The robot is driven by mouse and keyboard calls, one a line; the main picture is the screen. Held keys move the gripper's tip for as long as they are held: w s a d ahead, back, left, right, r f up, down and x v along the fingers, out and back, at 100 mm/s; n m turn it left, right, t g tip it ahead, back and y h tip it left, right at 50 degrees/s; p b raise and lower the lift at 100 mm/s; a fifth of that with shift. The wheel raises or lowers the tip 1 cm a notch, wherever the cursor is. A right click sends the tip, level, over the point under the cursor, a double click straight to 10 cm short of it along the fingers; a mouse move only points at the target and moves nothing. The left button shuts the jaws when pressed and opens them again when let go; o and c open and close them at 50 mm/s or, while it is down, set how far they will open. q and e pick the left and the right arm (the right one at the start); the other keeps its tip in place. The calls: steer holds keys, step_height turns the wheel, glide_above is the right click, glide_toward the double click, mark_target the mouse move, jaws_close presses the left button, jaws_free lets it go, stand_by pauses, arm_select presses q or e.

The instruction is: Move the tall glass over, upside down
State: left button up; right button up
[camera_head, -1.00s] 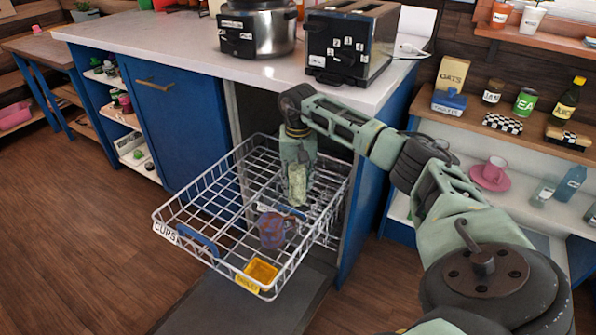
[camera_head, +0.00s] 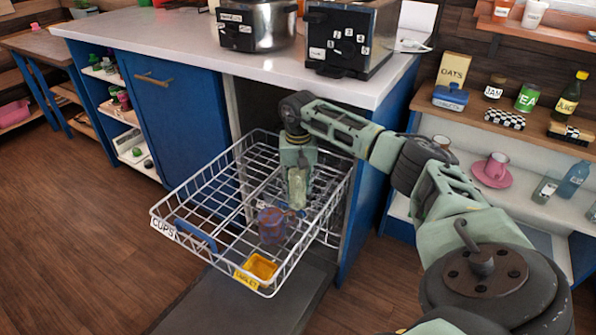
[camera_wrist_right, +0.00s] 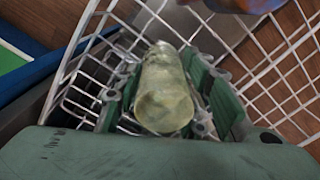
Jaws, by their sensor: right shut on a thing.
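The tall glass (camera_wrist_right: 165,92) is pale greenish and see-through. My right gripper (camera_wrist_right: 166,80) is shut on it, with a finger on each side. In the head view the glass (camera_head: 298,188) hangs below my right wrist, inside the pulled-out wire rack (camera_head: 205,187) labelled CUPS, towards its right side. One round end faces my wrist camera; I cannot tell whether it is the rim or the base. I cannot tell whether the far end touches the wires. My left gripper is not in view.
A purple-brown mug (camera_head: 271,225) stands in the rack just in front of the glass. A yellow tablet holder (camera_head: 260,268) sits at the rack's front corner. The counter (camera_head: 180,45) edge and blue cabinet side (camera_head: 370,190) are close to my arm. The rack's left part is empty.

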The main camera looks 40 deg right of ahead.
mark_target(297, 171)
steer(key=o, duration=1.4)
steer(key=shift+c, duration=0.2)
step_height(297, 171, up, 8)
steer(key=shift+f, duration=0.2)
steer(key=shift+a, duration=0.1)
